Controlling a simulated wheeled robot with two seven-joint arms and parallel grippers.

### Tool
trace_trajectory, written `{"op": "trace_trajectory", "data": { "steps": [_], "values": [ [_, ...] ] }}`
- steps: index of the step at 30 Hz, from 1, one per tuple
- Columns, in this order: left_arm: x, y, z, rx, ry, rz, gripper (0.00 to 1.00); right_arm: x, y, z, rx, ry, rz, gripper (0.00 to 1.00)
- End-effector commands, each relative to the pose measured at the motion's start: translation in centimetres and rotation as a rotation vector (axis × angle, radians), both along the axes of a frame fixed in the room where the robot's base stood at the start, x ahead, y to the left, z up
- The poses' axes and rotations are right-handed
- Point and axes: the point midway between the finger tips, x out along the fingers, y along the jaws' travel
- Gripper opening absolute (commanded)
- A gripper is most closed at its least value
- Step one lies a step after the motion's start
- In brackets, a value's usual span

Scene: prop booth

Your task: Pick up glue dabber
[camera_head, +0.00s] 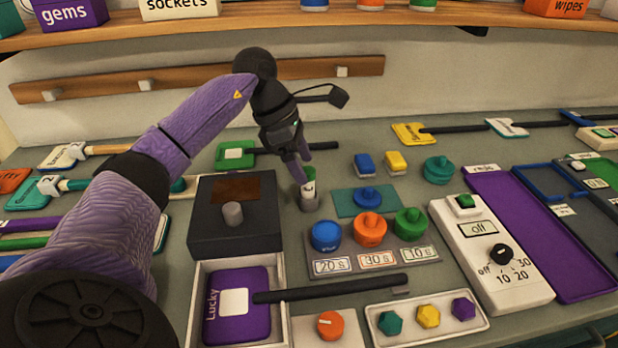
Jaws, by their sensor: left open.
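My right gripper is not in view.
A dark box with a grey knob (233,214) stands just left of the holder. Blue, orange and green (411,222) knobs sit close in front on a labelled base. A white tray holds a purple paddle (238,306) with a long black handle. A white timer box (490,255) stands to the right.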

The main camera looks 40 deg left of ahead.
Motion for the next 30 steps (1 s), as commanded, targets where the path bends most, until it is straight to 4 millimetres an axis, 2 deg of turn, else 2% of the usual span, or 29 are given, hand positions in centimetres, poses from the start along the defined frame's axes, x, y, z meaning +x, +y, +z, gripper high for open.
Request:
{"op": "trace_trajectory", "data": {
  "steps": [3, 6, 12, 23, 24, 30],
  "values": [
    [0.2, -1.2, -2.4, -0.001, 0.003, -0.002, 0.79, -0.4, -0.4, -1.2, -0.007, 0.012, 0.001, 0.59],
    [0.6, -1.7, -3.9, -0.002, 0.001, -0.001, 0.79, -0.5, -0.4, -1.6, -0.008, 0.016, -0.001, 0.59],
    [0.7, -1.8, -3.8, -0.001, -0.002, 0.000, 0.79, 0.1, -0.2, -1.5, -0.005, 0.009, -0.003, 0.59],
    [0.7, -1.8, -3.8, 0.000, -0.001, 0.000, 0.03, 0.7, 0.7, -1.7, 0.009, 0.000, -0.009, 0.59],
    [0.7, -1.8, -3.8, 0.000, -0.001, 0.000, 0.00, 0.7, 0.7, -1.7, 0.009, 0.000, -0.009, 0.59],
    [0.7, -1.8, -3.8, 0.000, -0.001, 0.000, 0.00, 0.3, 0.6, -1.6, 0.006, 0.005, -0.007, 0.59]
  ]
}}
